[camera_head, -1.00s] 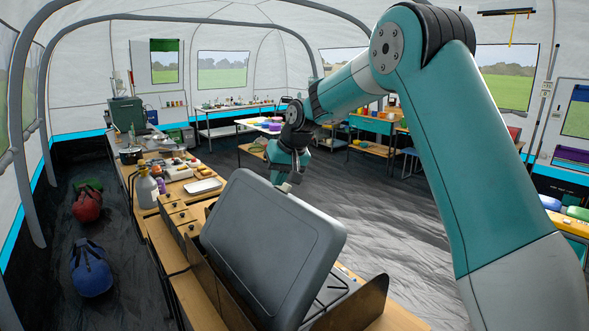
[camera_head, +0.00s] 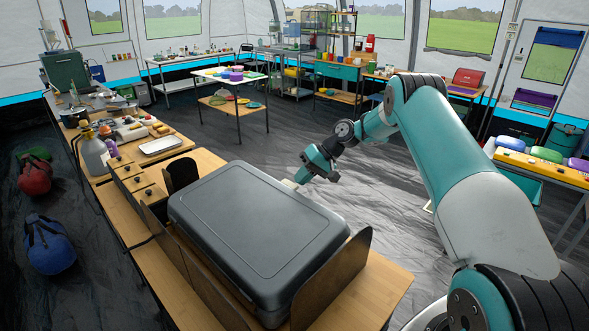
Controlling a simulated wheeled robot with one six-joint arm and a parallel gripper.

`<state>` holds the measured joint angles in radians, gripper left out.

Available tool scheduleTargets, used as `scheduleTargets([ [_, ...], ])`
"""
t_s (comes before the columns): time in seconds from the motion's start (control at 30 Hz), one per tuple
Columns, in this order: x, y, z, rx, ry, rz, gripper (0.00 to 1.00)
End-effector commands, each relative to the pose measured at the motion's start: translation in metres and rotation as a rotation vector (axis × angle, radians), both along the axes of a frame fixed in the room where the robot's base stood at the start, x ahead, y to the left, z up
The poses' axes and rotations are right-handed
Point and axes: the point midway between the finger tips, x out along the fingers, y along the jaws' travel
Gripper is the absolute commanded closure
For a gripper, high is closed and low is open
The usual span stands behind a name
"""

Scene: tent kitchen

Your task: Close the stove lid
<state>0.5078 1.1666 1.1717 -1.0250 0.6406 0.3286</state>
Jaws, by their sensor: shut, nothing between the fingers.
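The camping stove stands on the wooden counter at the bottom centre of the head view. Its dark grey lid (camera_head: 255,235) lies down flat over the stove and hides the burners. My gripper (camera_head: 291,184) is at the far right edge of the lid, low beside its rim. The fingertips are small and partly hidden behind the lid, and I cannot tell whether they touch it. I see nothing held in the fingers.
Brown windscreen panels (camera_head: 338,283) stand around the stove on the counter (camera_head: 165,275). Bags lie on the floor at left. The floor right of the counter is clear.

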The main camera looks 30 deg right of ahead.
Motion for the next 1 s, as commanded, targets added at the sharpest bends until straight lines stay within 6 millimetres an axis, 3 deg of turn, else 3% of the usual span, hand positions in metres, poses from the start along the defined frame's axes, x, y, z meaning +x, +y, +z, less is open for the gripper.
scheduleTargets([
  [0.03, 0.001, -0.002, -0.016, 0.0, 0.0, 0.0, 1.0],
  [0.1, 0.001, -0.005, -0.027, 0.001, 0.0, 0.002, 1.0],
  [0.3, 0.002, -0.009, -0.047, 0.0, -0.001, 0.001, 1.0],
  [1.0, -0.001, -0.013, -0.06, 0.0, 0.013, -0.005, 1.0],
])
